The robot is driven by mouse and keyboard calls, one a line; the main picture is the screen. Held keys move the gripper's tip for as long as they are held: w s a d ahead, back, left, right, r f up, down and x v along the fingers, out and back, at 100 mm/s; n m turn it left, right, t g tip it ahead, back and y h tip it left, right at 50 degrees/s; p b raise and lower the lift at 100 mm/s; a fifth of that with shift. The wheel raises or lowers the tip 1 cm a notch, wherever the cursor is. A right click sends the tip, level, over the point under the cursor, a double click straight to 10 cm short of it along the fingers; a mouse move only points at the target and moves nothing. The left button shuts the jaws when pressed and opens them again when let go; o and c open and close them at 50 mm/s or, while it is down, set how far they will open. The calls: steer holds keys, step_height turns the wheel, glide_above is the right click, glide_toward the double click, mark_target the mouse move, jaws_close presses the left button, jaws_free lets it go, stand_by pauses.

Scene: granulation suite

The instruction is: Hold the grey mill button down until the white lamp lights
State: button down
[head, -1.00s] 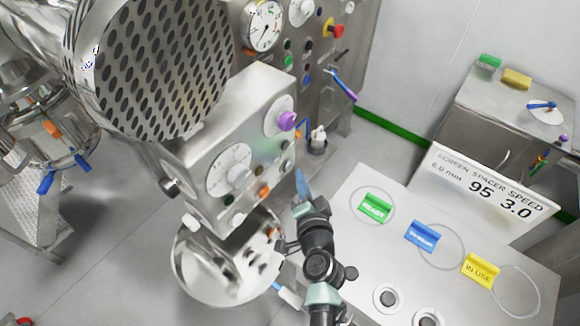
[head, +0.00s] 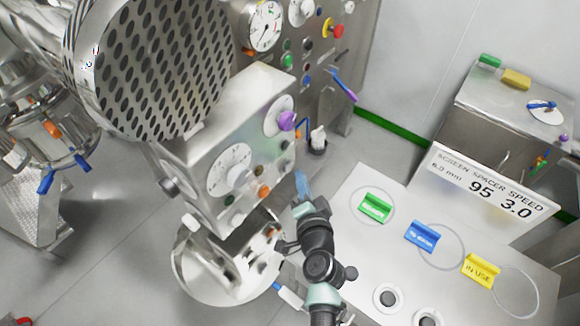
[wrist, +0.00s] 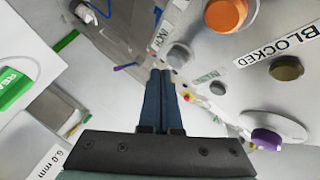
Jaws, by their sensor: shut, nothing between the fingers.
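My gripper (wrist: 161,72) is shut and empty, with its blue fingers together. In the head view its tips (head: 301,176) are close to the lower right edge of the mill's control box (head: 215,150). In the wrist view a round grey button (wrist: 180,55) lies just right of and above the fingertips, beside a small, partly legible label. I cannot tell whether the tips touch anything. A second, smaller grey round part (wrist: 217,88) sits lower right. I cannot make out which part is the white lamp or whether it is lit.
The box also carries an orange button (wrist: 227,13), an olive-grey one (wrist: 287,68) beside a BLOCKED label, and a purple knob (head: 288,120). A steel bowl (head: 190,275) stands below. A bench with green, blue and yellow tags (head: 480,271) is at right.

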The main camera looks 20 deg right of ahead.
steer(key=shift+w+a, duration=0.3)
steer(key=shift+w, duration=0.05)
steer(key=shift+w+a, duration=0.35)
steer(key=shift+w, duration=0.05)
stand_by(3.4)
steer(key=shift+s+d, duration=0.1)
stand_by(2.3)
steer(key=shift+s+d, duration=0.5)
steer(key=shift+s, duration=0.15)
steer(key=shift+s+d+b, duration=0.1)
steer(key=shift+b, duration=0.2)
steer(key=shift+s+d+b, duration=0.55)
steer(key=shift+s+d, duration=0.2)
steer(key=shift+s, duration=0.2)
steer(key=shift+s+d+b, duration=0.55)
steer(key=shift+s+d, duration=0.2)
steer(key=shift+s, duration=0.2)
